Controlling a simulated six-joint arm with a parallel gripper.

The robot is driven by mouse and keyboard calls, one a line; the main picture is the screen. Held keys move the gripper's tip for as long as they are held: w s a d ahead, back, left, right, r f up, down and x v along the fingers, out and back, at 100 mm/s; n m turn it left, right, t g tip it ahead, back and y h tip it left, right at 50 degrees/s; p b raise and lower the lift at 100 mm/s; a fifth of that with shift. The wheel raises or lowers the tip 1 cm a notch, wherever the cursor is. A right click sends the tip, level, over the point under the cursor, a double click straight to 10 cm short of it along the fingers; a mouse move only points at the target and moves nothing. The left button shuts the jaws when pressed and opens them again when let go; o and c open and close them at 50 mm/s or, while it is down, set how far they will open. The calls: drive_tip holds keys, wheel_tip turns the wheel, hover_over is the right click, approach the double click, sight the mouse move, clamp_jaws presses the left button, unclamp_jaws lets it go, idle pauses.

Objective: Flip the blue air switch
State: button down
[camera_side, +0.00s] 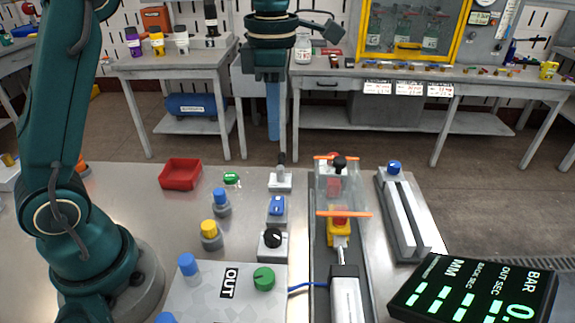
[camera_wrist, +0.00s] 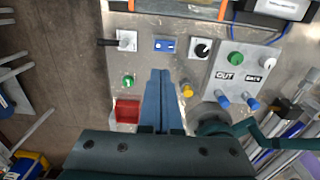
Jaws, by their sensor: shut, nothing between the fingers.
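The blue air switch (camera_side: 277,206) is a small blue rocker on a pale base, in the middle of the metal bench in the side view. In the wrist view the blue switch (camera_wrist: 165,45) lies just beyond my fingertips, and its face is clear of them. My gripper (camera_side: 273,137) points straight down in the side view, well above the bench and apart from the switch. In the wrist view my gripper (camera_wrist: 160,72) has its two fingers together with nothing between them. The way the rocker is tilted is too small to tell.
A lever switch (camera_side: 280,178) and a black knob (camera_side: 271,240) flank the blue switch in one row. A green button (camera_side: 231,179), a red tray (camera_side: 180,173) and blue and yellow cylinders (camera_side: 209,232) are to the left. A clear-covered conveyor (camera_side: 322,260) runs at right.

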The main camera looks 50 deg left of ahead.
sight(277, 200)
wheel_tip(277, 200, down, 14)
idle(0.8)
drive_tip(key=shift+w, duration=0.1)
